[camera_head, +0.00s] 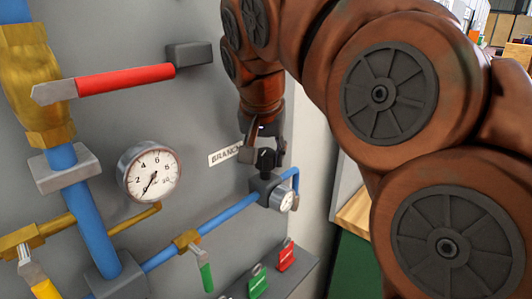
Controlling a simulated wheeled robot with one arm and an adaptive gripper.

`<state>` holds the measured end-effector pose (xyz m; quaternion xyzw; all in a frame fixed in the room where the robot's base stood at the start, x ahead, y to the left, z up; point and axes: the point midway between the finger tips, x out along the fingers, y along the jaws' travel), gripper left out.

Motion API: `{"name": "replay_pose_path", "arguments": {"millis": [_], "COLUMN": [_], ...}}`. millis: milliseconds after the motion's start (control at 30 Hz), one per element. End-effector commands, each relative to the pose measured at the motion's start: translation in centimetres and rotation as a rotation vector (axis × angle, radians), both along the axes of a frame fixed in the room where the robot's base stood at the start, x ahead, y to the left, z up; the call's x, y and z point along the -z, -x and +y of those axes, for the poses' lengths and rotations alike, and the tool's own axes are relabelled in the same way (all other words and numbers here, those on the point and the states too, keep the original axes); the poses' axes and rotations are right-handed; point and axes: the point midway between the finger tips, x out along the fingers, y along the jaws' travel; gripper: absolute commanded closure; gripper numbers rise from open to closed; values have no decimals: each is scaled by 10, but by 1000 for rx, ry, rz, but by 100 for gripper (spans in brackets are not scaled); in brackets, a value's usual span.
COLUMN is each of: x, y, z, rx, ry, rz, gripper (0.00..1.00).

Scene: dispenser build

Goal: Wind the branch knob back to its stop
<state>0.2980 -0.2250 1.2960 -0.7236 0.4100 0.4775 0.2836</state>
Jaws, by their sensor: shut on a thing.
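The branch knob (265,158) is a small black knob on top of a dark valve block (262,188) at the panel's right side. My gripper (264,152) reaches down from above and is shut on the knob, its dark fingers on either side of it. The fingers hide part of the knob, so its turn angle cannot be told. A white label reading "BRANCH" (222,156) is partly covered by my gripper.
A large round gauge (150,172) is left of the knob. A red-handled lever (125,79) is at upper left. Blue pipe (225,215) runs to the valve block. My arm fills the right side.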

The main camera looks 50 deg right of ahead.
Motion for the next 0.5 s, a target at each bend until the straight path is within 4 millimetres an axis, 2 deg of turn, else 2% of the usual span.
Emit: {"name": "replay_pose_path", "arguments": {"millis": [33, 133, 500], "x": [0, 0, 2], "y": [0, 0, 0], "z": [0, 0, 1], "rx": [0, 0, -64], "ry": [0, 0, -1], "rz": [-1, -1, -2], "gripper": [81, 91, 92]}}
